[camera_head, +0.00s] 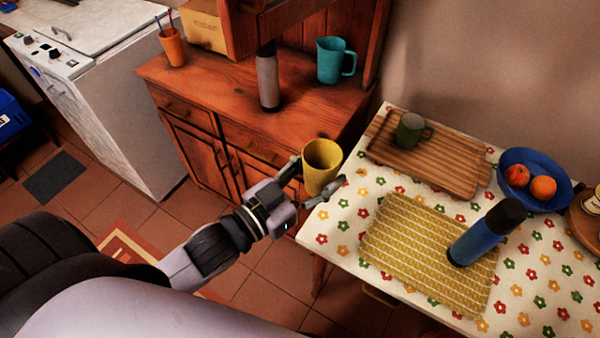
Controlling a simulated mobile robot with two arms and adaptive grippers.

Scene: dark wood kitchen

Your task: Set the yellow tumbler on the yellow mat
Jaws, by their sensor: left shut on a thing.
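The yellow tumbler (321,166) is held in my left gripper (318,182), whose fingers are shut around its sides. The tumbler looks upright, with its open top showing. It appears in front of the gap between the wooden cabinet and the table's left corner; its exact height cannot be told. The yellow mat (400,255) lies on the flowered table to the right of and below the tumbler in the picture. A blue bottle (475,240) with a black cap stands on the right part of the mat. My right gripper is not in view.
A wooden board (455,172) with a green mug (410,132) lies behind the mat. A blue bowl (553,199) of fruit stands at the right. The cabinet (215,95) holds a grey bottle (268,80) and teal pitcher (335,60). The mat's left part is clear.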

